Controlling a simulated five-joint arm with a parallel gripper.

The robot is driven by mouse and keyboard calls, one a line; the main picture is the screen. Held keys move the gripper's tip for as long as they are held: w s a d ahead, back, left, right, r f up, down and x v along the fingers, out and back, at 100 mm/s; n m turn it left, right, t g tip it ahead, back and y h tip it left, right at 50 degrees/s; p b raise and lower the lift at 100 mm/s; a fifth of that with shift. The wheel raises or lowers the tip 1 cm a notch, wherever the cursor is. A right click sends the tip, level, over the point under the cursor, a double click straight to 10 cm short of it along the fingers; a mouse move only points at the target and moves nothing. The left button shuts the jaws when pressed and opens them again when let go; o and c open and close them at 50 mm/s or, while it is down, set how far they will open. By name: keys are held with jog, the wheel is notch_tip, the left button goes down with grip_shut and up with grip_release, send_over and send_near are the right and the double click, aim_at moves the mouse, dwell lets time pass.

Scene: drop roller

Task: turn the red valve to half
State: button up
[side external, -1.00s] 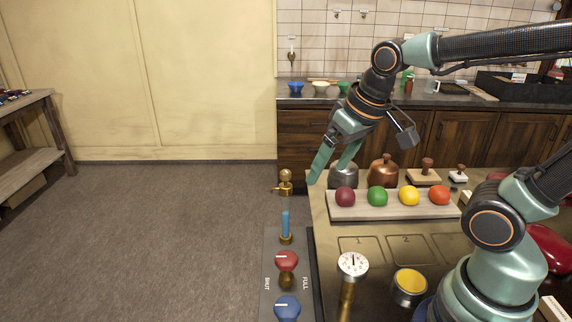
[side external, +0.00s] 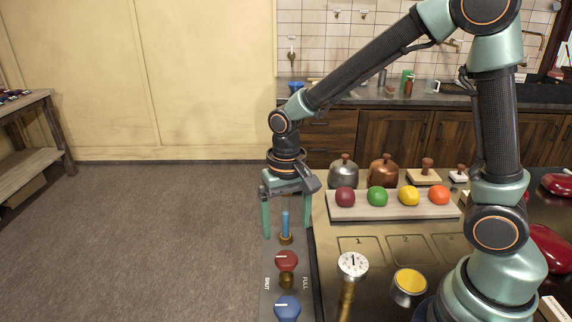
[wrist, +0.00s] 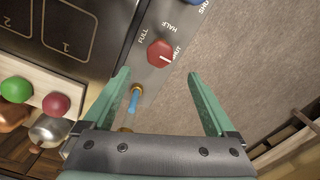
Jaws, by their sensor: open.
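The red valve (side external: 286,261) is a round knob on the grey panel (side external: 270,245). Its white mark points left, toward the SHUT label. It also shows in the wrist view (wrist: 159,53), where its mark points at SHUT, with HALF and FULL printed around it. My gripper (side external: 287,230) points down over the far end of the panel, with its fingers spread and empty. In the wrist view my gripper (wrist: 158,75) has its fingertips on either side of the valve's line, short of the valve and not touching it.
A blue upright tube on a brass fitting (side external: 286,222) stands between my fingers. A blue knob (side external: 286,308) is on the near side of the red valve. A white dial (side external: 353,264), a yellow-topped cup (side external: 410,284) and a board of coloured balls (side external: 390,211) are to the right.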

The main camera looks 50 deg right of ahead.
aim_at(286, 256)
notch_tip(286, 256, down, 9)
jog(key=shift+f, duration=0.1)
dwell(0.3)
jog(key=c, duration=1.4)
